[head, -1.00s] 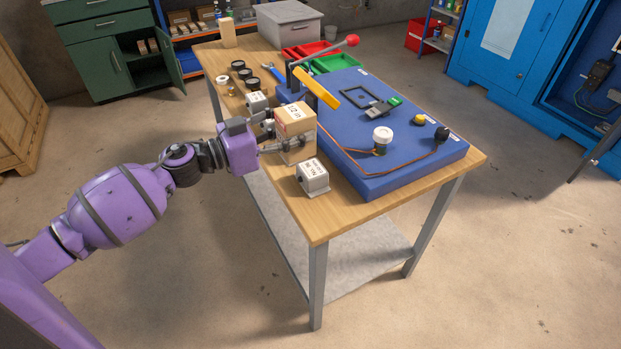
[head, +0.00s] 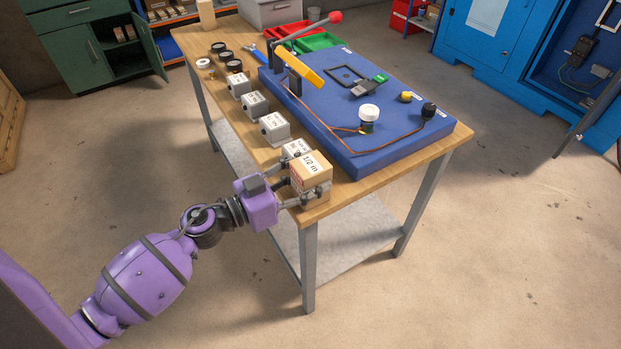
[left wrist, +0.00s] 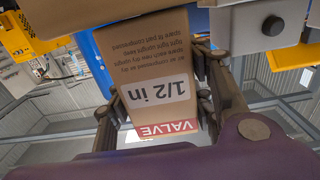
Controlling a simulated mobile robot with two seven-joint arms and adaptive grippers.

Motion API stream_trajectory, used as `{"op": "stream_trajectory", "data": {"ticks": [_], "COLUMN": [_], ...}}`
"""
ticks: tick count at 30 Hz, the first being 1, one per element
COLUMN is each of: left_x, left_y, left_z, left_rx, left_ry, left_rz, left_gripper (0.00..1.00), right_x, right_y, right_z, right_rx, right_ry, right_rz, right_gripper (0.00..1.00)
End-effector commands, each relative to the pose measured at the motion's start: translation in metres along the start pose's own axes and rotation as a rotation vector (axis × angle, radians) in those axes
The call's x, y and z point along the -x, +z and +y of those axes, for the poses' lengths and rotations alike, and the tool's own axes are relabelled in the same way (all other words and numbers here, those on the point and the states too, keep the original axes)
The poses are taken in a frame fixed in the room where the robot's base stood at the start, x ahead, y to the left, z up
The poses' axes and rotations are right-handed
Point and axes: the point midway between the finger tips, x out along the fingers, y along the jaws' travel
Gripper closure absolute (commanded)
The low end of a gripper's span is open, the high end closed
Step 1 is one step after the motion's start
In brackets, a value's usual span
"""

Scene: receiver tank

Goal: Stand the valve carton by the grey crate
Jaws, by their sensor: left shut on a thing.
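The valve carton (head: 311,178) is a tan box with a red VALVE band and "1/2 in" print. It is at the table's near corner, and I cannot tell whether it touches the top. My left gripper (head: 306,194) is shut on it, with fingers at its sides. In the left wrist view the carton (left wrist: 155,85) fills the middle between the fingers, its print upside down. The grey crate (head: 275,14) stands at the far end of the table, cut by the top edge of the head view. My right gripper is not in view.
Several small grey boxes (head: 273,128) line the table's left side; the nearest is partly behind the carton. Beyond them are black rings (head: 234,66). A blue board (head: 385,135) with a lever (head: 305,35) fills the right side. A wooden block (head: 206,14) stands left of the crate.

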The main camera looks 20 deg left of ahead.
Motion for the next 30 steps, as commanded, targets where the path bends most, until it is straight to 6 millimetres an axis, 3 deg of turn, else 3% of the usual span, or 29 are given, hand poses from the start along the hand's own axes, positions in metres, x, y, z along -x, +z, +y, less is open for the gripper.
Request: {"op": "stream_trajectory", "data": {"ticks": [11,12,15,26,30], "left_x": [-0.001,0.0,0.0,0.0,0.016], "left_y": [0.001,0.002,0.002,-0.001,0.002], "left_z": [-0.001,-0.001,-0.001,-0.001,-0.001], "left_rx": [-0.001,-0.001,-0.001,-0.003,0.0], "left_ry": [0.0,0.0,0.0,0.0,-0.002], "left_rz": [0.004,0.002,0.002,0.002,-0.003], "left_gripper": [0.94,0.47,0.34,0.33,0.33], "right_x": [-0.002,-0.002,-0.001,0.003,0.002], "right_y": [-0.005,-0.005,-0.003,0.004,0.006], "right_z": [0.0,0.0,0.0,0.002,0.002], "right_rx": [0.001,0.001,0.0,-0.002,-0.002], "right_ry": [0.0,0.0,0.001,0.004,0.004], "right_rz": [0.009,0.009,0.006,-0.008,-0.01], "right_gripper": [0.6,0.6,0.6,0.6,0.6]}}
